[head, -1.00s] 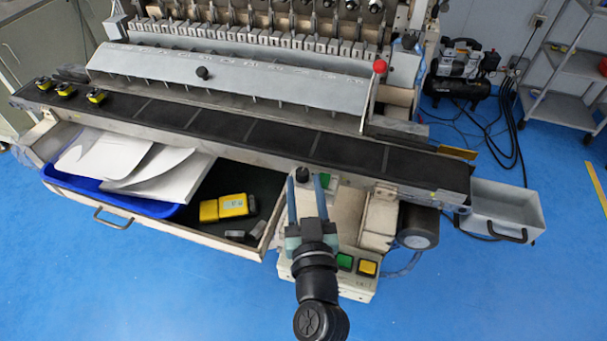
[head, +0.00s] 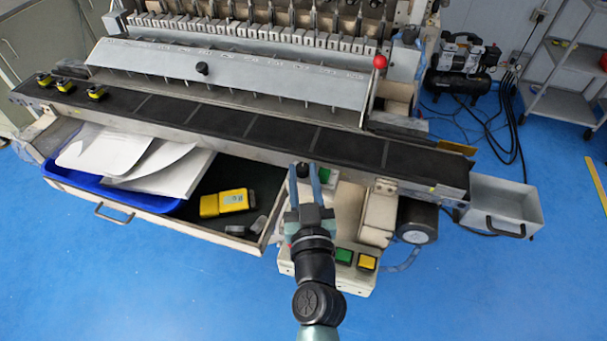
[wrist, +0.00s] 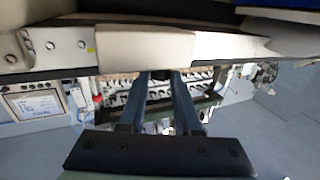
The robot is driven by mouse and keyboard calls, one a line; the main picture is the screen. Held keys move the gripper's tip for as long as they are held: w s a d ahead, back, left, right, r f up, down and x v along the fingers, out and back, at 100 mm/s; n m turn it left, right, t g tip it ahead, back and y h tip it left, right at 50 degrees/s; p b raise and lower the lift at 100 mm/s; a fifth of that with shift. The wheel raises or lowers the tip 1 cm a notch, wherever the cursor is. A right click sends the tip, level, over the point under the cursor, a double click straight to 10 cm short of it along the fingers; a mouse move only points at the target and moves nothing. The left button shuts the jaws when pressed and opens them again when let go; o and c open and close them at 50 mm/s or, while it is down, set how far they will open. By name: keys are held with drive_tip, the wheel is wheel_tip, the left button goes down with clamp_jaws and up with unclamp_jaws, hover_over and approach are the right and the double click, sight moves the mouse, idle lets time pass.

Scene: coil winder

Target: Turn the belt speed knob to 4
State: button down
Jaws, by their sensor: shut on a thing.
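The belt speed knob (head: 302,170) is a small dark knob on the cream control box (head: 347,205), just below the front edge of the conveyor. My gripper (head: 304,178) is shut on it, with one blue-grey finger on each side. In the wrist view, the two fingers (wrist: 164,88) reach up to a dark round shape between their tips, which looks like the knob (wrist: 160,74). The knob's scale and pointer are not readable in either view, so its setting cannot be told.
A green button (head: 324,176) sits right beside the fingers. Another green button (head: 343,256) and a yellow button (head: 366,263) lie nearer on the box. The dark conveyor belt (head: 240,127) runs behind. An open drawer (head: 205,229) is at left, a grey bin (head: 503,203) at right.

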drive_tip(key=shift+a+r+p, duration=0.1)
drive_tip(key=shift+r+p, duration=0.05)
drive_tip(key=shift+p, duration=0.75)
